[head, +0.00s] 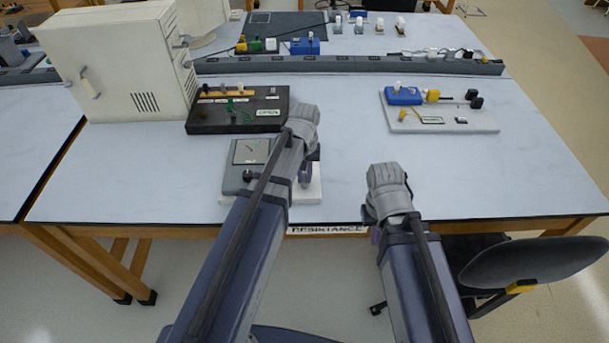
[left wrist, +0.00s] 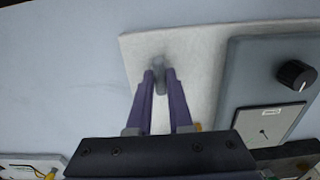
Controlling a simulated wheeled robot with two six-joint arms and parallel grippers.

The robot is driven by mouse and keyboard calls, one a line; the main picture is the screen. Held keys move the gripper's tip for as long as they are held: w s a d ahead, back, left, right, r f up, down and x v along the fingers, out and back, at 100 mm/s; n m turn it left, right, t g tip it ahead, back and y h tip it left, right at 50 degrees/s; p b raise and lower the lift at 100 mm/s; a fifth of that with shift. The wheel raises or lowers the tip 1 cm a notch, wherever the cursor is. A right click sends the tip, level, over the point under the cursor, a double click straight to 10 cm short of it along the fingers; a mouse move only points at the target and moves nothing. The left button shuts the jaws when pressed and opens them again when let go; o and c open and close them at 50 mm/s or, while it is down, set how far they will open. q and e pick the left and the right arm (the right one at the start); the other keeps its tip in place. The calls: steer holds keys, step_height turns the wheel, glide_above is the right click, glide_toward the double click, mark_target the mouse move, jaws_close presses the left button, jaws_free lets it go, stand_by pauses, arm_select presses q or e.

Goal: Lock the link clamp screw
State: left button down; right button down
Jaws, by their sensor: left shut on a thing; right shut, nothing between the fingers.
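A small grey upright part (left wrist: 160,66), which looks like the link clamp screw, stands on a pale base plate (left wrist: 192,55). My left gripper (left wrist: 160,78) has its purple fingertips closed on either side of this part. In the head view my left gripper (head: 305,178) is low over the right side of the pale plate (head: 311,193), and my own wrist hides most of the screw. My right gripper (head: 375,236) is shut and empty near the table's front edge, mostly hidden by its arm.
A grey meter box (head: 237,181) with a dial sits on the plate's left; its black knob (left wrist: 297,75) shows in the wrist view. Behind stands a black board (head: 220,123). A pale board (head: 440,122) lies right. The tabletop between is clear. A chair (head: 530,260) stands front right.

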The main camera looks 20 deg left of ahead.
arm_select(q)
steer(key=m, duration=0.4)
steer(key=shift+m, duration=0.4)
steer(key=m, duration=0.4)
steer(key=shift+m, duration=0.3)
steer(key=m, duration=0.4)
steer(key=shift+m, duration=2.1)
steer(key=c, duration=0.8)
jaws_free()
